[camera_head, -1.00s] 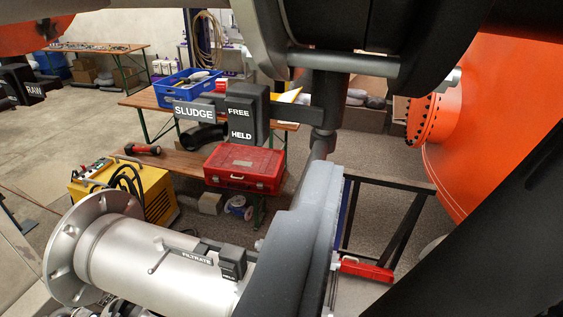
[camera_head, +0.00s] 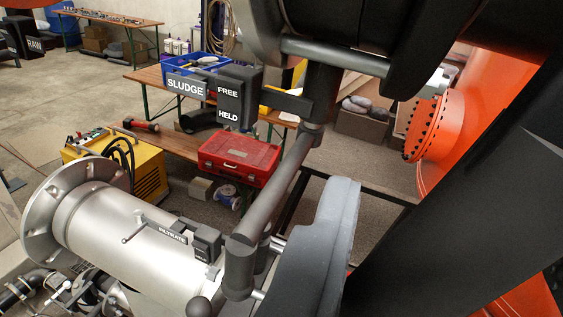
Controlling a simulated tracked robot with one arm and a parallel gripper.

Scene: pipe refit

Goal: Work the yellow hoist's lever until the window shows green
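I cannot make out the yellow hoist, its lever or its window in this view. I cannot pick out my gripper's fingertips either. Large dark parts fill the top and right of the picture. A dark grey rounded slab (camera_head: 325,245) stands at the lower middle and covers what is behind it. A dark rod with collars (camera_head: 280,185) slants down to the left of this slab. A black block reading FREE and HELD (camera_head: 237,97) is beside a SLUDGE plate (camera_head: 185,87).
A silver flanged pipe (camera_head: 130,235) bears a FILTRATE plate (camera_head: 172,235). Behind it are a yellow box with black cables (camera_head: 145,170), a red case (camera_head: 240,158) and a bench with a blue crate (camera_head: 197,68). An orange tank with a bolted flange (camera_head: 428,125) is at right.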

